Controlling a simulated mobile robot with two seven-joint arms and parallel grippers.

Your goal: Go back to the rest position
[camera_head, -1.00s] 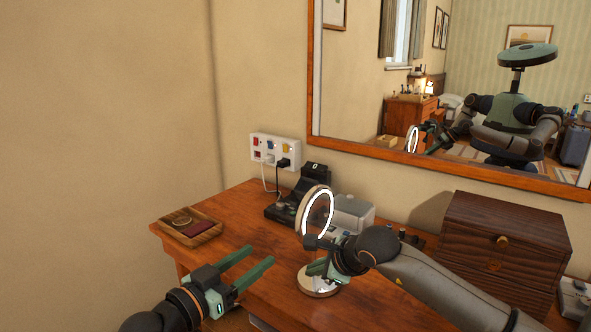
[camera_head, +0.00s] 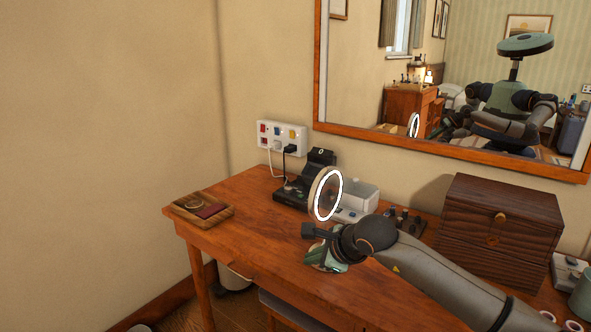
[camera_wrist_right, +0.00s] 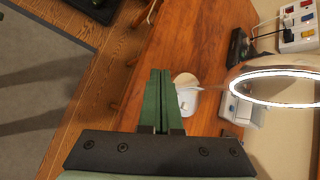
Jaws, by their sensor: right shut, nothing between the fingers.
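My right gripper (camera_head: 322,258) is in front of the round lit mirror on the wooden table, partly hidden by its own wrist in the head view. In the right wrist view its two green fingers (camera_wrist_right: 158,100) are shut together with nothing between them. The lit mirror (camera_head: 328,194) stands upright with its white ring glowing; its ring also shows at the right of the wrist view (camera_wrist_right: 270,88). The mirror's base is mostly hidden behind my right gripper in the head view. My left gripper is not in the head view.
The wooden table (camera_head: 255,235) bears a tray (camera_head: 225,211) at its left, a black device (camera_head: 296,190), a white-grey box (camera_head: 360,197) and a dark wooden drawer box (camera_head: 500,225). A wall socket panel (camera_head: 283,138) and a large framed wall mirror (camera_head: 350,131) are behind. The table's left front is clear.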

